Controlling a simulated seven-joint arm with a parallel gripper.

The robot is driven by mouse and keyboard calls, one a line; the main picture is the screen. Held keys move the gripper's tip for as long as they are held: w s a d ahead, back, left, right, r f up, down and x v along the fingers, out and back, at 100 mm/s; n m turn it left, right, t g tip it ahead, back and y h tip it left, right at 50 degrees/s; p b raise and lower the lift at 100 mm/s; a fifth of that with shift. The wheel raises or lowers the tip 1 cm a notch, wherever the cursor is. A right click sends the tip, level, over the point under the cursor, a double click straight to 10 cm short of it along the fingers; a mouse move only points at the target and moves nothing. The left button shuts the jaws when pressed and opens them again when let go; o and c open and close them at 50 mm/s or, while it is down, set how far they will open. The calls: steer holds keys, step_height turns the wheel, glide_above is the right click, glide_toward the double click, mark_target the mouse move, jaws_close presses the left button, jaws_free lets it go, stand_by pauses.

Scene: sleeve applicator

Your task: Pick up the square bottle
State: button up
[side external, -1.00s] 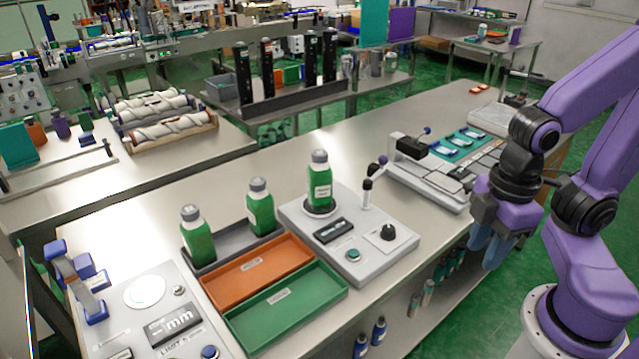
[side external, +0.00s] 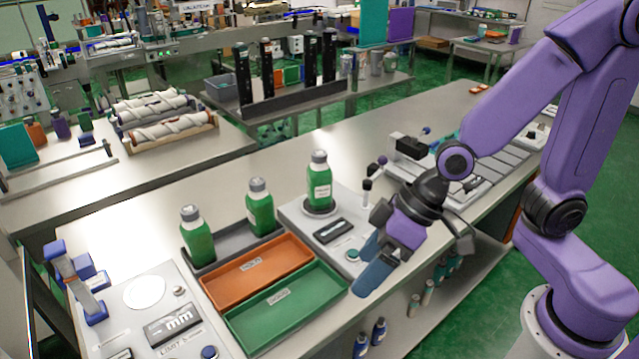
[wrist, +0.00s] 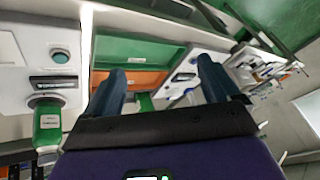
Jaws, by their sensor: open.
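Three green bottles with grey caps show in the side external view. One bottle (side external: 197,238) stands at the left and another (side external: 260,208) in the middle, both in a dark tray. The third (side external: 319,184), with a white label, stands upright on a round pad of a grey device; it also shows at the left of the wrist view (wrist: 47,126). I cannot tell for certain which one is square. My gripper (side external: 370,268) is open and empty, in front of the device and right of the green tray. In the wrist view its fingers (wrist: 165,78) are spread, with a green piece partly hidden behind them.
An orange tray (side external: 257,270) and a green tray (side external: 286,304) lie in front of the bottles. The grey device (side external: 352,222) has a button and a display. Clear steel bench (side external: 235,165) lies behind the bottles.

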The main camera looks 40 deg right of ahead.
steer(key=w+a+m+t, duration=0.2)
steer(key=w+m+t, duration=0.1)
steer(key=w, duration=0.4)
steer(key=m+t+h, duration=0.7)
steer(key=m+h, duration=0.1)
steer(key=h, duration=0.3)
glide_toward(322, 179)
steer(key=x, duration=0.9)
steer(key=shift+w, duration=0.2)
steer(key=shift+x, duration=2.75)
steer(key=shift+s+d, duration=0.1)
steer(key=shift+d, duration=0.1)
steer(key=c, duration=1.4)
steer(key=shift+c, duration=0.2)
steer(key=shift+r, duration=0.1)
